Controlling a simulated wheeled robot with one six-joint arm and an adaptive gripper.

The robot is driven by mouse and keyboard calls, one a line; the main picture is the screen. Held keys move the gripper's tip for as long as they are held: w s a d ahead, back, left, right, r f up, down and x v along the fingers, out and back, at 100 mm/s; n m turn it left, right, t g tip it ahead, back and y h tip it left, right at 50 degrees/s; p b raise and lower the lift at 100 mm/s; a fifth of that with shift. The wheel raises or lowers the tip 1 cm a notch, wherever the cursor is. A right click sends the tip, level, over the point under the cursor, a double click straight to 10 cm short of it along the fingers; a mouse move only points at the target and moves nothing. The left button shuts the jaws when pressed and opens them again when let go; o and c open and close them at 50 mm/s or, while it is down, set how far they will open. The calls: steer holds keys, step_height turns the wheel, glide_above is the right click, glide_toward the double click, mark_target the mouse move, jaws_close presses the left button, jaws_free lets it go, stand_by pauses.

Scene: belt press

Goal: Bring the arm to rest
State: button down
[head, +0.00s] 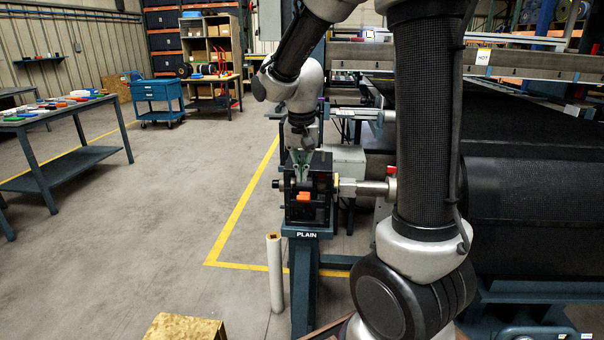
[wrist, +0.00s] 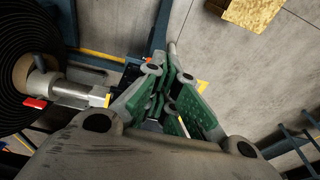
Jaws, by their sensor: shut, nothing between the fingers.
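My gripper (head: 301,157) points down just above the black fixture (head: 322,184) on the blue stand labelled PLAIN in the head view. Its green-padded fingers also show in the wrist view (wrist: 172,85), drawn together with nothing held. An orange block (head: 304,197) shows on the front of the fixture. My arm reaches up and over from the right of the head view. I cannot tell whether the fingertips touch the fixture.
A silver shaft (head: 362,187) runs from the fixture toward the large black roll (head: 530,215) at right. A white post (head: 275,272) stands in front. A table (head: 62,122) with coloured items and a blue cart (head: 157,98) stand left. The floor between is clear.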

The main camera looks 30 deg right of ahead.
stand_by(0.3)
steer(key=s+r+n+t, duration=0.1)
steer(key=s+r+n, duration=0.2)
steer(key=s, duration=0.8)
steer(key=s+r+n+t+y, duration=0.1)
steer(key=s+r+n, duration=0.2)
steer(key=s, duration=0.8)
step_height(320, 180, up, 2)
steer(key=shift+d+r+n+t, duration=0.25)
steer(key=shift+d+n+t, duration=0.15)
steer(key=shift+d, duration=0.05)
